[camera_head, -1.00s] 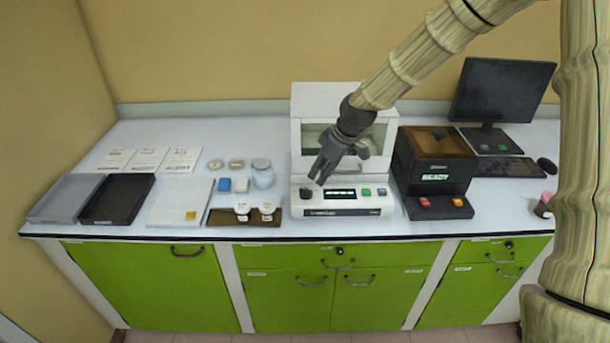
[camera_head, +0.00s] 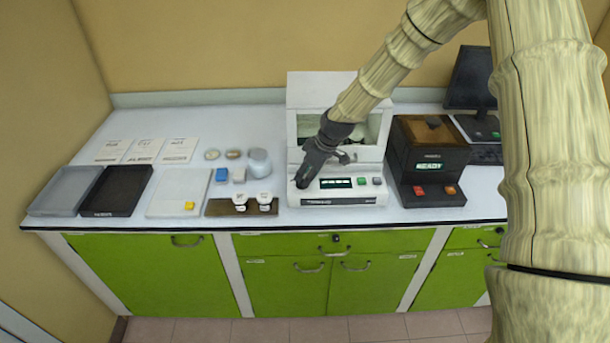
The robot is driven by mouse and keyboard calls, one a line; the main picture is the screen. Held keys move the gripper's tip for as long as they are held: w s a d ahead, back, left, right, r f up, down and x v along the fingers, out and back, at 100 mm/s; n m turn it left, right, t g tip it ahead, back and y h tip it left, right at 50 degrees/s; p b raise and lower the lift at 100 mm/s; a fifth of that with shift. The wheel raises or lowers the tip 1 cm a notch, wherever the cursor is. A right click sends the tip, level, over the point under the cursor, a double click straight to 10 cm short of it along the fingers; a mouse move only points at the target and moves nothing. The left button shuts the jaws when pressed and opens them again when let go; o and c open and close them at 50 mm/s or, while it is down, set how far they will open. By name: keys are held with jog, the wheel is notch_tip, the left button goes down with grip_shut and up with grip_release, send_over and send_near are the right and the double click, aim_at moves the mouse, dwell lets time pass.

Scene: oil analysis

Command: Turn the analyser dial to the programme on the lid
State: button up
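The white analyser (camera_head: 340,200) stands on the bench with a clear-fronted chamber behind its front panel. The panel has a small lit display (camera_head: 336,183), too small to read, and two buttons, one green and one pale, to its right. My gripper (camera_head: 303,181) points down at the left end of the panel and covers the dial's place, so the dial is hidden. Contact and finger opening cannot be made out. Two white-lidded jars (camera_head: 239,199) and (camera_head: 264,200) stand on a brown holder; the marks on their lids are too small to read.
A dark machine (camera_head: 432,165) showing READY stands close on the analyser's right. A monitor stands far right.

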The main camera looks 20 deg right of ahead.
jog(key=shift+x, duration=1)
jog(key=shift+r, duration=0.1)
grip_shut()
